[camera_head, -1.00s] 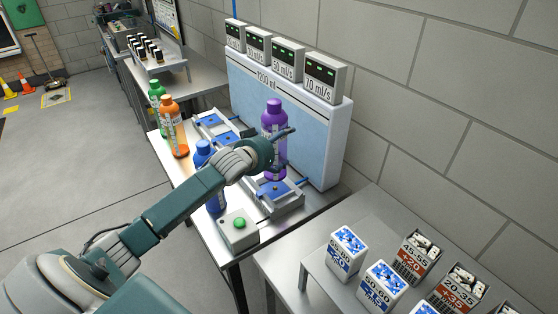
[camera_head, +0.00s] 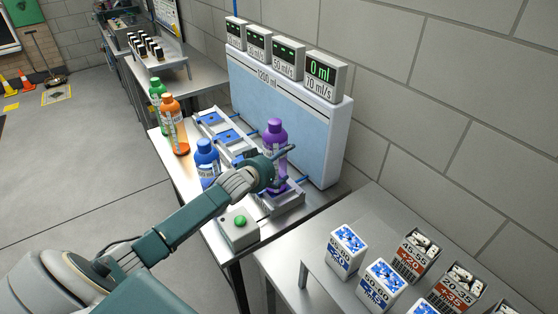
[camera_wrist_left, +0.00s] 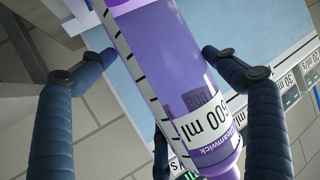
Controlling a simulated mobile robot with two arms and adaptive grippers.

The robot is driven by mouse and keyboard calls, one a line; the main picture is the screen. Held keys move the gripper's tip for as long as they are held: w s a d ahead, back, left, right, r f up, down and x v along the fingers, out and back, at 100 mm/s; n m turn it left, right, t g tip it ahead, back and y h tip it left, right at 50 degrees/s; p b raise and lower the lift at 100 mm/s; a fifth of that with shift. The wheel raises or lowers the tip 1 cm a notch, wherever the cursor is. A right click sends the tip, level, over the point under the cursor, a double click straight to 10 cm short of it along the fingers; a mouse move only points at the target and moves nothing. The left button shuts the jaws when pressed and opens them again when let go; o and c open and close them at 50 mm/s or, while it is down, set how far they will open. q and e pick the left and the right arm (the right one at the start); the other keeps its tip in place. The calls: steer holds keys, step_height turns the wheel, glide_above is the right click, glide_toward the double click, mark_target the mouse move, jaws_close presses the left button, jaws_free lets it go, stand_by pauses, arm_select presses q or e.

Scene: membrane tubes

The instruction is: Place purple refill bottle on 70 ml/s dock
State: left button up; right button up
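My left gripper (camera_head: 282,168) is around the bottle's lower body. In the left wrist view the purple bottle (camera_wrist_left: 165,65) is between the fingers of my left gripper (camera_wrist_left: 156,54), which look spread with slim gaps beside it. The leftmost display (camera_head: 235,34) has a label too small to read. The bottle's base is partly hidden by the gripper. My right gripper is not in view.
A blue bottle (camera_head: 207,158) stands just left of the docks. Orange (camera_head: 174,125) and green (camera_head: 157,92) bottles stand farther back. A box with a green button (camera_head: 239,222) is at the front edge. Other docks (camera_head: 228,135) look empty. Labelled boxes (camera_head: 346,250) stand at right.

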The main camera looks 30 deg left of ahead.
arm_select(q)
steer(key=shift+o, duration=0.4)
steer(key=shift+r, duration=0.1)
steer(key=shift+s+r, duration=0.1)
steer(key=a+b+v, duration=0.1)
steer(key=v, duration=1)
steer(key=shift+s+d+r, duration=0.2)
steer(key=shift+s+d, duration=0.15)
steer(key=shift+d, duration=0.15)
